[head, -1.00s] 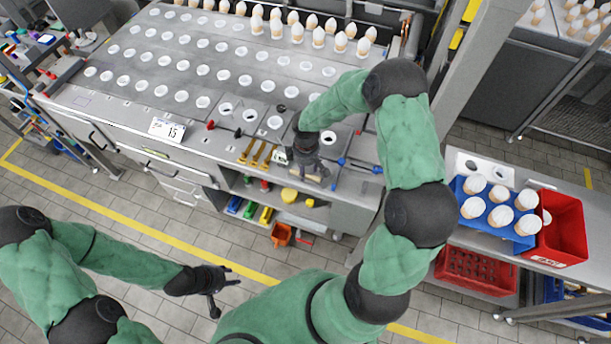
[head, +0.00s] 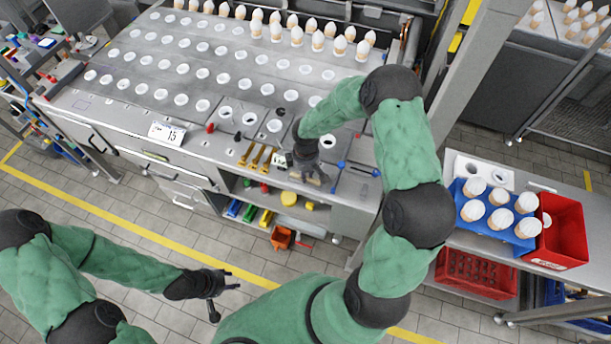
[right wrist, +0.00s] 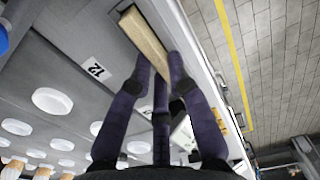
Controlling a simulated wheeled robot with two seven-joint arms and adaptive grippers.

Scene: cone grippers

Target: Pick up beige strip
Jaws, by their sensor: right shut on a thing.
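The beige strip (right wrist: 146,42) is a narrow, straight piece, seen in the right wrist view between the fingertips of my right gripper. In that view my right gripper (right wrist: 158,80) is shut on it near its lower end, and the upper end sticks out past the fingers. In the head view my right gripper (head: 310,172) is at the front edge of the workbench, and the strip is mostly hidden under it. My left gripper (head: 226,294) is open and empty over the floor, well away from the bench.
The workbench (head: 130,92) has rows of white-rimmed holes, with several white-and-tan cones at the back. Yellow-handled tools (head: 262,156) lie left of my right gripper and a blue-handled tool (head: 358,167) right of it. A blue tray (head: 462,222) of cones and a red bin (head: 568,235) stand at right.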

